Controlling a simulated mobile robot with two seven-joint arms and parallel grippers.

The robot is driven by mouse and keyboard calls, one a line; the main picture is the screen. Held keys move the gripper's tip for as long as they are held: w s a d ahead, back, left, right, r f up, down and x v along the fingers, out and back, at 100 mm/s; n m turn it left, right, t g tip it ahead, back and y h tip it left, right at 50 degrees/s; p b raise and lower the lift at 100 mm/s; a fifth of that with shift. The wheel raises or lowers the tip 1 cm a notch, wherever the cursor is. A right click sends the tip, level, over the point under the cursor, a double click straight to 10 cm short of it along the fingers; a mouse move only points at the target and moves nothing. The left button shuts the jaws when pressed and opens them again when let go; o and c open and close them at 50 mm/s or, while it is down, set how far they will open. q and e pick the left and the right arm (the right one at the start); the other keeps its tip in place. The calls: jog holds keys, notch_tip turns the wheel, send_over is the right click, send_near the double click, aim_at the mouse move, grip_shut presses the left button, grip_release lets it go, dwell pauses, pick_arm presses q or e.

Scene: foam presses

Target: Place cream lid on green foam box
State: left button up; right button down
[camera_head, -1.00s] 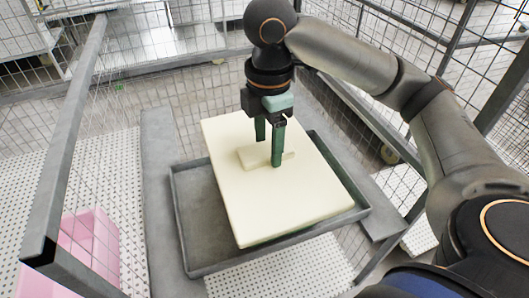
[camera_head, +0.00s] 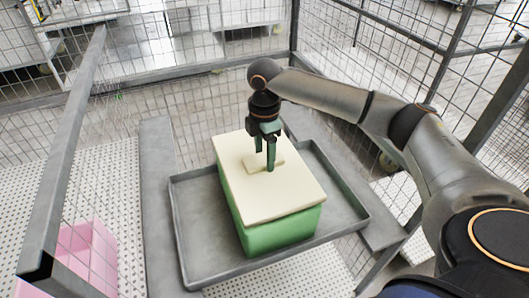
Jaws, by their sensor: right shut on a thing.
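The cream lid (camera_head: 266,194) is a flat slab with a small raised block as its handle. It lies over the top of the green foam box (camera_head: 281,232), and their edges look closely lined up. The box stands in the grey tray (camera_head: 205,238); its front and left sides show below the lid. My right gripper (camera_head: 265,168) points down from above, shut on the handle of the lid. Whether the lid rests fully on the box all round cannot be told, as the far edges are hidden. My left gripper is not in view.
The grey tray has bare room to the left and right of the box, with raised rims. A pink box (camera_head: 88,258) stands at the lower left beyond a grey post (camera_head: 72,160). Wire mesh fencing (camera_head: 190,75) encloses the area at the back and right.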

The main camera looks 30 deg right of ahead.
aim_at(264, 158)
jog(key=shift+f, duration=0.3)
jog(key=shift+f, duration=0.4)
jog(key=shift+c, duration=0.5)
grip_release()
notch_tip(264, 158, up, 13)
dwell(0.7)
